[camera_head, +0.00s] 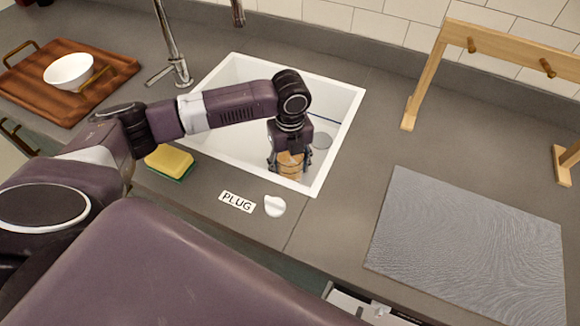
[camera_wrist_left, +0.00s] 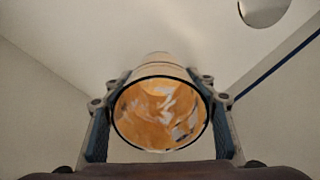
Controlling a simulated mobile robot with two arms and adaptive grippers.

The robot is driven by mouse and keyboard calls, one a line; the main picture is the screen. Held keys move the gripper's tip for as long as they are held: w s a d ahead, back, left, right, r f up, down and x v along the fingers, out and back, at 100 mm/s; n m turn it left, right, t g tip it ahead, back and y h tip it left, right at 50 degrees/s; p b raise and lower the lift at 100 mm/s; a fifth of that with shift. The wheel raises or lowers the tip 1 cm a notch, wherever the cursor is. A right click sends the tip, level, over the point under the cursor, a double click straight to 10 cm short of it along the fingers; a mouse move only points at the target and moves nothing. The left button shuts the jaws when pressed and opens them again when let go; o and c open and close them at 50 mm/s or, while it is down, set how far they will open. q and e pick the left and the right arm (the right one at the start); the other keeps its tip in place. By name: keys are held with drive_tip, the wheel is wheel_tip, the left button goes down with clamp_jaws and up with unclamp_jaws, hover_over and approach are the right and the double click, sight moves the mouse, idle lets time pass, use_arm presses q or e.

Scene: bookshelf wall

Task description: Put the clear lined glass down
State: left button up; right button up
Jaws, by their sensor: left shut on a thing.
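The clear lined glass (camera_head: 291,164) is between the fingers of my left gripper (camera_head: 290,160), inside the white sink (camera_head: 340,125). In the left wrist view the glass (camera_wrist_left: 160,112) shows its round dark rim towards the camera and an orange-brown patchy inside. My left gripper (camera_wrist_left: 160,125) is shut on it, one finger on each side. The gripper points down into the sink, and the sink's near wall stands close beside it. I cannot tell whether the glass touches the sink floor. My right gripper is not in view.
A tap (camera_head: 172,45) stands behind the sink. A yellow-green sponge (camera_head: 169,161), a PLUG label (camera_head: 237,202) and a white plug (camera_head: 274,206) lie in front. A grey mat (camera_head: 470,245) and wooden rack (camera_head: 425,75) are right; a wooden tray (camera_head: 110,70) with a white bowl (camera_head: 69,70) is left.

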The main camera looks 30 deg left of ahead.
use_arm(q)
drive_tip(key=o, duration=1.5)
drive_tip(key=shift+f, duration=0.1)
wheel_tip(320, 180, up, 12)
drive_tip(key=shift+r, duration=0.2)
